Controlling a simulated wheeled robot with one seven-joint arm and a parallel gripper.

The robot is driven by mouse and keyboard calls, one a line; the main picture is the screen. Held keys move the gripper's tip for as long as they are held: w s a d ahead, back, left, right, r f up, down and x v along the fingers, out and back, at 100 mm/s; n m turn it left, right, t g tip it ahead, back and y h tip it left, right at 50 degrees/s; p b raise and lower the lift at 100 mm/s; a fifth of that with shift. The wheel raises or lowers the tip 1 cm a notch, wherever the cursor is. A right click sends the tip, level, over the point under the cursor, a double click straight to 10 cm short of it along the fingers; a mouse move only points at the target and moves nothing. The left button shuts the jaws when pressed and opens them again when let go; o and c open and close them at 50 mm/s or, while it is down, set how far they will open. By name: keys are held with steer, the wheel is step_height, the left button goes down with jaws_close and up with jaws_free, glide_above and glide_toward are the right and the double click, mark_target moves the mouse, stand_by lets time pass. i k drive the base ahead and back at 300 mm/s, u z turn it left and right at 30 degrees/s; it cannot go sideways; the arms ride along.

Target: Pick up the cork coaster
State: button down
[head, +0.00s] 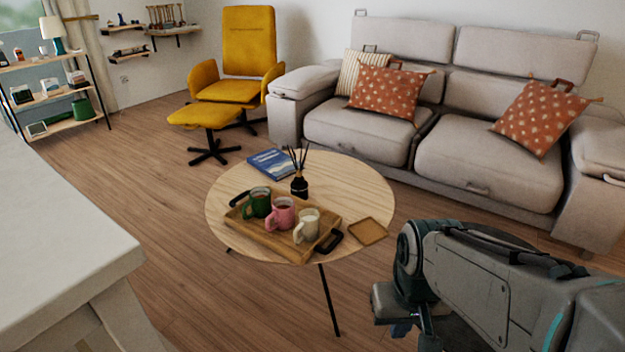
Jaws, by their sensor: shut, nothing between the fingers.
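The cork coaster (368,231) is a flat, square, tan piece with a darker edge. It lies on the right front part of the round wooden table (362,190), close to the rim, with nothing on it. My gripper (402,328) is low in the head view, in front of and below the table's right side, apart from the coaster. It is shut and empty. My arm hides part of the area around it, and its fingertips are small and hard to make out.
Left of the coaster, a wooden tray (262,236) with dark handles holds a green mug (258,202), a pink mug (281,214) and a cream mug (307,226). Behind are a reed diffuser (299,186) and blue book (274,164). A grey sofa (370,137) stands behind the table.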

mark_target(367, 230)
steer(key=u, duration=0.2)
steer(key=i, duration=1.4)
steer(key=z, duration=0.6)
